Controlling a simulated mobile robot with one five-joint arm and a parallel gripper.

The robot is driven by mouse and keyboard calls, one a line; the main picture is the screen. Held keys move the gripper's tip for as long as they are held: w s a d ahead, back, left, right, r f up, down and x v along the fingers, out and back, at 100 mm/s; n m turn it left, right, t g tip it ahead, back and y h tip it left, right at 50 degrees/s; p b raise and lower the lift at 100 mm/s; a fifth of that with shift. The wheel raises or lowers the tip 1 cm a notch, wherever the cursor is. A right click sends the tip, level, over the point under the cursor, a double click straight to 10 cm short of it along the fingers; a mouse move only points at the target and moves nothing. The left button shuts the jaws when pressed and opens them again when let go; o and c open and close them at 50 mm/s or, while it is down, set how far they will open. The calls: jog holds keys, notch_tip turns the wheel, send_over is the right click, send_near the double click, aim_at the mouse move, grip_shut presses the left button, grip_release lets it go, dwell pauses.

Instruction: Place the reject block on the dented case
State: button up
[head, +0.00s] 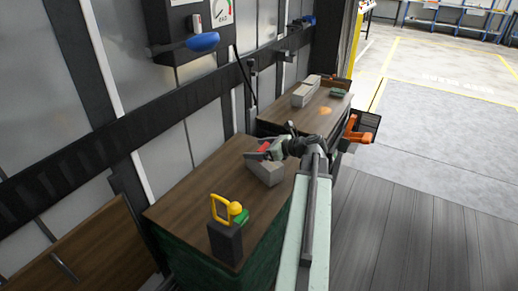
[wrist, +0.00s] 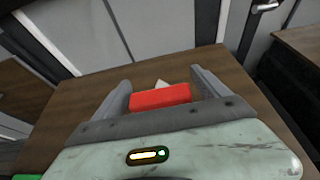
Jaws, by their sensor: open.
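The red reject block (head: 265,148) is between the fingers of my gripper (head: 260,152), over a pale grey case (head: 267,173) on the near wooden table. I take this case as the dented one, but no dent can be made out. In the wrist view the red block (wrist: 160,97) lies between the two spread fingers of my gripper (wrist: 162,84). A pale corner shows just beyond the block. The fingers are open. The block appears to be on or just above the case top; its underside is hidden.
On the near table (head: 185,195), a black block (head: 225,242) with a yellow padlock-like piece (head: 237,209) and a green item stands at the front. Grey boxes (head: 303,94) lie on the far table. An orange item (head: 358,130) is beside it. Grey floor at right is clear.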

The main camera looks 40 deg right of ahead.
jog(key=shift+r+p, duration=0.3)
jog(key=shift+r, duration=0.05)
jog(key=p+v, duration=0.4)
jog(key=v, duration=0.6)
jog(key=shift+s+d+r, duration=0.1)
jog(key=shift+s+d, duration=0.05)
jog(key=shift+s, duration=0.25)
jog(key=shift+s+d+r, duration=0.1)
jog(key=shift+s, duration=0.45)
